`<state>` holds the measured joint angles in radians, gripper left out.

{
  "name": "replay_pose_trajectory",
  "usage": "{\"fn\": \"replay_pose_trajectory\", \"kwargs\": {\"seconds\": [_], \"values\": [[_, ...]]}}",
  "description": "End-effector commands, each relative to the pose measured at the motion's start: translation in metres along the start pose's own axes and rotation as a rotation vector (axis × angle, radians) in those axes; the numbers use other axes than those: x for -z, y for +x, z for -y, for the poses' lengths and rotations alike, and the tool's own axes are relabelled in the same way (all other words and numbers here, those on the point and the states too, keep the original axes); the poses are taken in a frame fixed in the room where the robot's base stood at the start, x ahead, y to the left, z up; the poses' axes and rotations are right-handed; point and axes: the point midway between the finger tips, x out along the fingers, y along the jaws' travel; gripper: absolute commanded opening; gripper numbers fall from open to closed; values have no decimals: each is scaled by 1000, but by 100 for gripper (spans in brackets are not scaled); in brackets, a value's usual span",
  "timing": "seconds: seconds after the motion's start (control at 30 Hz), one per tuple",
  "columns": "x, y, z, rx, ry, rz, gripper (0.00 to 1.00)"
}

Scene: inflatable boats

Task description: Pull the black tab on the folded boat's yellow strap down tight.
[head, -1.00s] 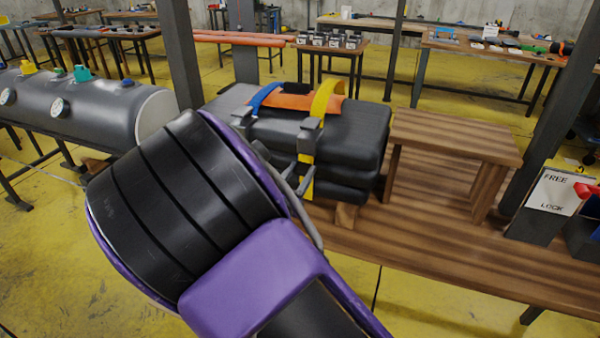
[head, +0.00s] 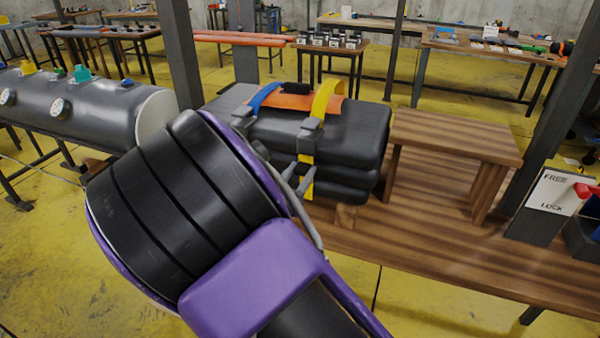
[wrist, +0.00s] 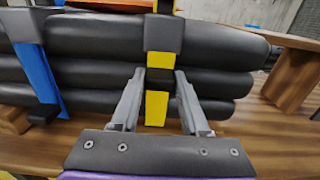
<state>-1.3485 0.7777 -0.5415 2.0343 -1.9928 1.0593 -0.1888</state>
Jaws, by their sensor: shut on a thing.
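The folded boat (head: 350,135) is a stack of thick black folds on a wooden table. Its yellow strap (head: 327,97) runs over the top, through a grey buckle (head: 310,125), and down the front. In the wrist view the yellow strap (wrist: 157,107) hangs below the grey buckle (wrist: 163,32), with the black tab (wrist: 160,78) across it at the middle fold. My gripper (wrist: 160,76) is shut on the black tab, one finger at each side, a short way below the buckle. In the head view my gripper (head: 301,170) is at the boat's front, and the tab is hard to make out.
A blue strap (wrist: 38,80) with a black end hangs to the left. An orange piece (head: 300,102) lies on top of the boat. A wooden stand (head: 455,135) is to the right on the table (head: 450,260). A grey cylinder (head: 85,105) with gauges is at left.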

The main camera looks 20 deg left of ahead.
Motion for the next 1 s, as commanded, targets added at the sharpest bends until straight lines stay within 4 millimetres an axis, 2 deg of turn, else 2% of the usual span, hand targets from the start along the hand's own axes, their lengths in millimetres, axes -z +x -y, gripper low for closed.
{"fn": "replay_pose_trajectory", "kwargs": {"seconds": [0.27, 0.37, 0.6, 0.67, 0.97, 1.0], "values": [[4, 0, 0, 0, -1, -1, 0], [18, 0, 0, 0, -2, -1, 0], [71, 0, 0, 0, -3, -1, 0], [79, 0, 0, 0, -3, -1, 0], [82, -1, 0, -1, -1, -3, 0], [82, -1, 0, -1, -1, -4, 47]]}}
